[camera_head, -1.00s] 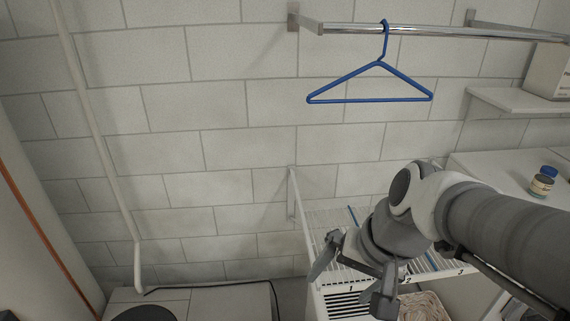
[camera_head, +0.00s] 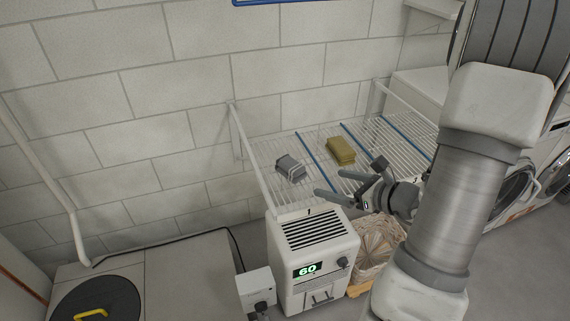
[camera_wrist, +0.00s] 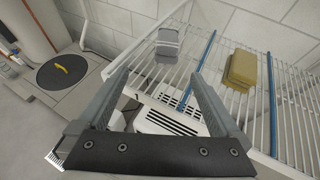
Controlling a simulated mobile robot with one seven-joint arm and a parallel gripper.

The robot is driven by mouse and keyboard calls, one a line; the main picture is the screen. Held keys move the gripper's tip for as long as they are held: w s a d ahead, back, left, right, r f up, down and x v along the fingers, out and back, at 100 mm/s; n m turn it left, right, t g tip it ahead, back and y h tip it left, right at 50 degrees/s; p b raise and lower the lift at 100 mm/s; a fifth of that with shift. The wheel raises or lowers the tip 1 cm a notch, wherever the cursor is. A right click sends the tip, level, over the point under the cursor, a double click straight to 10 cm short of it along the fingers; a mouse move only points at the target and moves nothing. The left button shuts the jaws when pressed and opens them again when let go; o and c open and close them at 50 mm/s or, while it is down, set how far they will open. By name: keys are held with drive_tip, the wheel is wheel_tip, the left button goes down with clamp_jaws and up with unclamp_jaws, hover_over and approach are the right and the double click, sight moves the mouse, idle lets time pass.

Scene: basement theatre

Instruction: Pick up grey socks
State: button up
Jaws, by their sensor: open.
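The grey socks (camera_head: 290,168) are a small folded grey bundle with lighter bands. They lie on the white wire shelf (camera_head: 262,152), in its left section, to the left of a blue divider. In the wrist view the grey socks (camera_wrist: 168,44) show beyond the fingertips, near the top middle. My gripper (camera_head: 346,178) is open and empty, to the right of the socks and apart from them. In the wrist view my gripper (camera_wrist: 160,75) has its two fingers spread wide.
A mustard folded bundle (camera_head: 340,151) lies in the section to the right, past the blue divider (camera_head: 312,157). A white dehumidifier (camera_head: 318,262) reading 60 and a wicker basket (camera_head: 375,245) stand below the shelf. A block wall rises behind. Washing machines stand at right.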

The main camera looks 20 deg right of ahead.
sight(294, 169)
drive_tip(key=shift+m, duration=0.3)
drive_tip(key=x, duration=0.3)
drive_tip(key=b+x, duration=0.1)
drive_tip(key=x, duration=0.3)
drive_tip(key=d+b+x, duration=0.1)
drive_tip(key=x, duration=0.3)
drive_tip(key=shift+w+f, duration=0.2)
drive_tip(key=shift+f, duration=0.1)
drive_tip(key=shift+b+x, duration=0.5)
drive_tip(key=shift+x, duration=2.55)
drive_tip(key=shift+w+d+r, duration=0.15)
drive_tip(key=shift+d+r, duration=0.05)
drive_tip(key=shift+r, duration=0.05)
drive_tip(key=c, duration=1.4)
